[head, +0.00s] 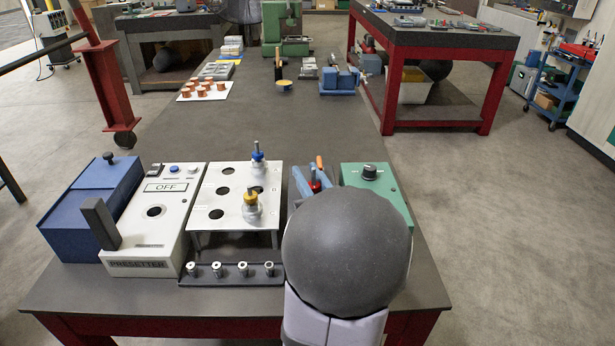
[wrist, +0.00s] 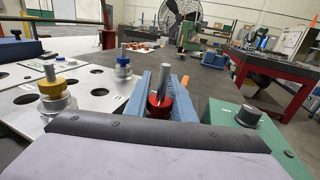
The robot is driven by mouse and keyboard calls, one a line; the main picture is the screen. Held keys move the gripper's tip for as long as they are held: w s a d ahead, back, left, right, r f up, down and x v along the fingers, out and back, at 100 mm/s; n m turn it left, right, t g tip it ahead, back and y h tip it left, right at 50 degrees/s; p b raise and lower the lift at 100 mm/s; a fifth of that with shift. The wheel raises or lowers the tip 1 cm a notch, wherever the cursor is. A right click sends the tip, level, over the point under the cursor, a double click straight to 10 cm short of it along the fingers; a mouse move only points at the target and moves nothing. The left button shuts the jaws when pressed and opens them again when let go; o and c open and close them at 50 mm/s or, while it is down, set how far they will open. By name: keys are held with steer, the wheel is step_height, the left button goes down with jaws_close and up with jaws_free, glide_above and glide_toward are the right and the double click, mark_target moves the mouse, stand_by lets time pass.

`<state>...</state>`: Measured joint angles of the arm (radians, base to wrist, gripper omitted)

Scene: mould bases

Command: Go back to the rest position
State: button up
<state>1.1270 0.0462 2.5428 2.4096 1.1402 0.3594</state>
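My arm shows at the front right of the bench (head: 300,110) in the head view, as a large dark grey ball (head: 345,250) above a pale link. In the wrist view a dark bar and pale casing (wrist: 160,150) of mine fill the bottom. My fingers do not show in either view, so I cannot tell whether they are open or shut, or hold anything. A red tool holder (wrist: 160,103) stands in a blue fixture (wrist: 178,104) just beyond the bar. In the head view the ball partly hides this fixture.
A white plate with holes (head: 233,210) bears a yellow-collared holder (head: 251,207) and a blue-collared holder (head: 258,160). Left of it stand the presetter (head: 150,225) and a blue box (head: 88,200). A green control box (head: 377,180) is to the right. Mid-bench is clear.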

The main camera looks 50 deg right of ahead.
steer(key=o, duration=0.4)
steer(key=shift+r, duration=0.1)
steer(key=shift+s, duration=0.1)
